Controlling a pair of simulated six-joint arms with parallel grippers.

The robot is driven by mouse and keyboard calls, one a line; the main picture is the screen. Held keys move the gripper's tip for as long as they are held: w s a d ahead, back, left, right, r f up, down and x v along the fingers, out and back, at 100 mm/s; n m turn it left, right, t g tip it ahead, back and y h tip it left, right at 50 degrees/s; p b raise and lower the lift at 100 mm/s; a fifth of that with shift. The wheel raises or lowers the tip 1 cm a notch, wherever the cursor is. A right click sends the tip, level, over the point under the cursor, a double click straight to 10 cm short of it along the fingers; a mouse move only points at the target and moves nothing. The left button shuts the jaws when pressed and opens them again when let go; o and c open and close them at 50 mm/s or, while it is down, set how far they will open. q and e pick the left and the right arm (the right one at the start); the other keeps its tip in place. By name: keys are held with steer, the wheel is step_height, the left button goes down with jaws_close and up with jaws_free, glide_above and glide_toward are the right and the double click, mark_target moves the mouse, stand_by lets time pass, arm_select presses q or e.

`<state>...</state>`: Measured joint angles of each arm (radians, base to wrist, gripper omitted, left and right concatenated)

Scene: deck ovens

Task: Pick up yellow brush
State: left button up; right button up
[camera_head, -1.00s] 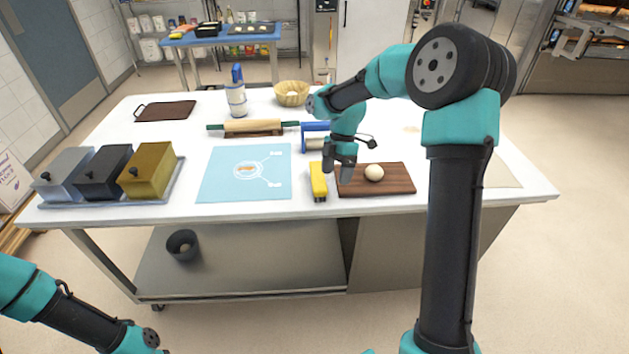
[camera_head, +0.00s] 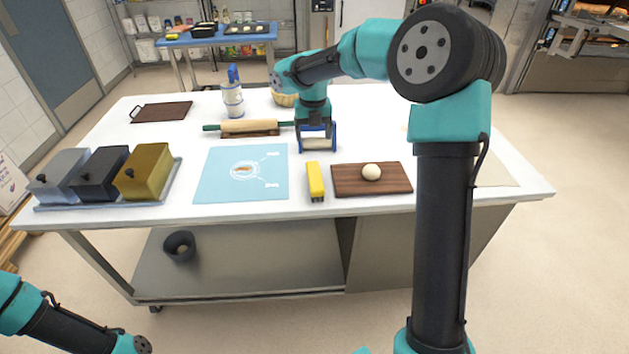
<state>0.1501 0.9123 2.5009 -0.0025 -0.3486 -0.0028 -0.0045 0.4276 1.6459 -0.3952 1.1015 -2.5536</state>
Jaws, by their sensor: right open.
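The yellow brush (camera_head: 315,181) lies on the white table between the blue mat and the wooden board, its long side pointing away from me. My right gripper (camera_head: 315,146) is open, pointing down above the table, behind the far end of the brush and apart from it.
A wooden board (camera_head: 345,187) with a dough ball (camera_head: 371,172) is right of the brush. A blue mat (camera_head: 215,180) lies left. A rolling pin (camera_head: 250,127) lies behind. Lidded containers (camera_head: 143,172) stand at far left. A basket (camera_head: 284,100) is at the back.

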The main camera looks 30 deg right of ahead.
mark_target(315, 175)
step_height(315, 175, down, 12)
steer(key=shift+f, duration=0.1)
stand_by(0.5)
steer(key=shift+f, duration=0.1)
steer(key=shift+s+f, duration=0.2)
steer(key=shift+f, duration=1.1)
steer(key=shift+s+f, duration=0.2)
steer(key=shift+f, duration=1.05)
steer(key=shift+c, duration=0.2)
steer(key=c, duration=1)
steer(key=shift+r, duration=0.1)
